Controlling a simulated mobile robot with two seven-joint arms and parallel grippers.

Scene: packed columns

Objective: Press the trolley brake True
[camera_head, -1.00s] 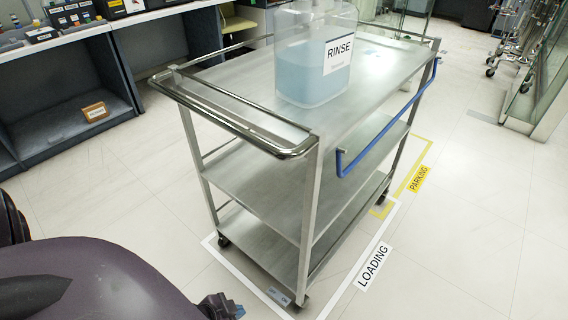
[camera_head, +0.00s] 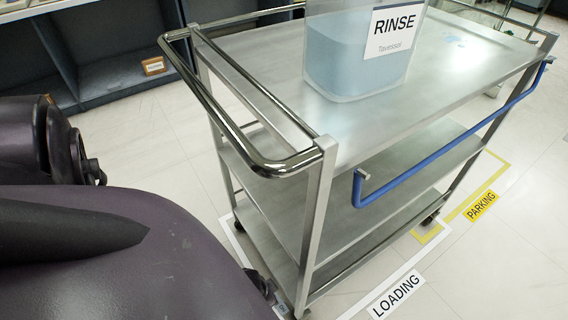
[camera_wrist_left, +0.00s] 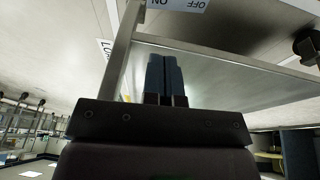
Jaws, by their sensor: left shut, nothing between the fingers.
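The steel trolley (camera_head: 318,210) stands in the head view with three shelves, a chrome handle rail and a blue side bar. I cannot make out the brake pedal itself. My left gripper (camera_wrist_left: 165,60) is shut and empty, its fingertips short of the label in the picture. In the head view it is mostly hidden behind my arm, low by the trolley's near leg. My right gripper is not in view.
A clear container of blue liquid marked RINSE (camera_head: 350,60) stands on the top shelf. A white floor outline marked LOADING (camera_head: 396,294) and a yellow one marked PARKING (camera_head: 481,205) lie around the trolley. A dark bench (camera_head: 110,60) stands behind left. Floor at right is clear.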

